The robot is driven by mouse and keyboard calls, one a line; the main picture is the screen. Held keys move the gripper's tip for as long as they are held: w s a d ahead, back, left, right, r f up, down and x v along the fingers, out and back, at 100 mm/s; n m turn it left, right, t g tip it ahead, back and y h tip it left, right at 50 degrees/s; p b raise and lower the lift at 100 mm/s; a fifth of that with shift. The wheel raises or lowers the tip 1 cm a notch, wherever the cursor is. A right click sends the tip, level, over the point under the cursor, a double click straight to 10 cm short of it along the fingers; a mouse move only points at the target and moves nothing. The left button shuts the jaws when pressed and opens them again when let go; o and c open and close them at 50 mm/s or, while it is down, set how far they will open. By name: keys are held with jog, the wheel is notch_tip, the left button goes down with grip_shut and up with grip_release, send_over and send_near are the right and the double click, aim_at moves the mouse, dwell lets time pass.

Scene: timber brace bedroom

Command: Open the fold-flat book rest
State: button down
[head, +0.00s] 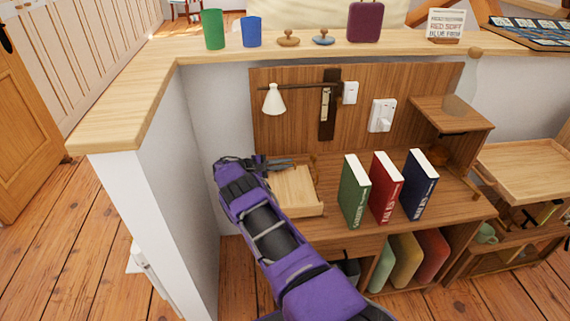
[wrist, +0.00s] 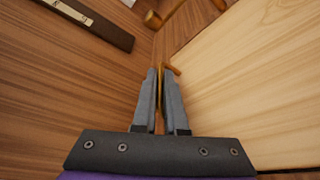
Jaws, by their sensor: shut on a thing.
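The book rest appears as a pale wooden board (head: 293,192) lying low on the brown desk, left of three books. In the wrist view its pale face (wrist: 262,85) fills the right side. My gripper (head: 288,163) is at the board's far edge, with my purple arm covering its left part. In the wrist view my gripper's fingers (wrist: 160,80) are close together on a thin brownish-gold piece, whose bent end (wrist: 173,68) shows beyond them. How that piece joins the board is hidden.
Green (head: 355,190), red (head: 384,187) and blue (head: 420,184) books stand upright to the right. A white lamp (head: 274,99) hangs from the back panel above. A brown knob (wrist: 153,20) lies beyond my fingers. A white partition wall (head: 178,150) closes the left side.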

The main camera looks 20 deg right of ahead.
dwell(0.4)
jog(key=shift+r, duration=0.55)
jog(key=s+a+r+m+h+p, duration=0.2)
jog(key=s+r+m, duration=0.4)
jog(key=s+r, duration=0.2)
jog(key=s+a+r+m+h+p, duration=0.2)
jog(key=s+r+m+p, duration=0.1)
jog(key=s+r+m, duration=0.3)
jog(key=shift+s+a+r+m+h, duration=0.3)
jog(key=shift+s+r+h, duration=0.1)
jog(key=shift+s+r, duration=0.55)
jog(key=shift+w+r, duration=0.1)
jog(key=c, duration=1.2)
grip_release()
jog(key=shift+c, duration=0.2)
